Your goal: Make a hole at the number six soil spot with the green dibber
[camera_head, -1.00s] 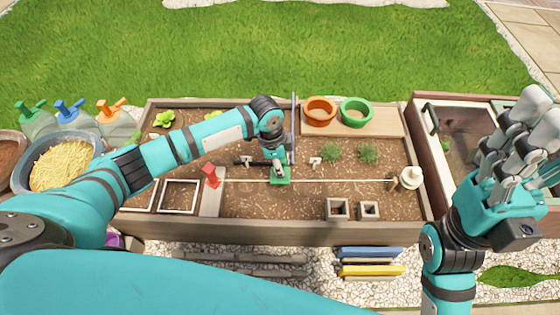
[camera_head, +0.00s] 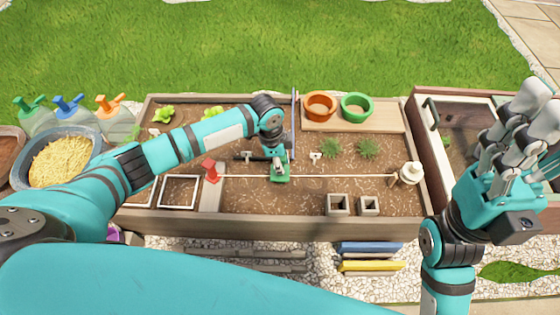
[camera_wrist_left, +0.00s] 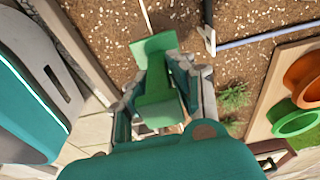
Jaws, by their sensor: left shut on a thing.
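My left gripper (camera_head: 278,163) is shut on the green dibber (camera_head: 280,176), low over the soil in the middle of the planter bed. In the left wrist view the green dibber (camera_wrist_left: 157,85) sits between both fingers. Its tip is not clearly visible, so I cannot tell whether it touches the soil. Small white markers stand in the soil, one (camera_head: 315,156) just right of the gripper. I cannot read a six on any. My right gripper (camera_head: 528,125) is raised at the right, away from the bed; its jaw state is unclear.
A string (camera_head: 340,176) runs across the bed from a red piece (camera_head: 211,171) to a white object (camera_head: 411,173). Orange (camera_head: 320,105) and green (camera_head: 356,106) pots stand at the back on a board. Two square pots (camera_head: 338,205) stand at the front right.

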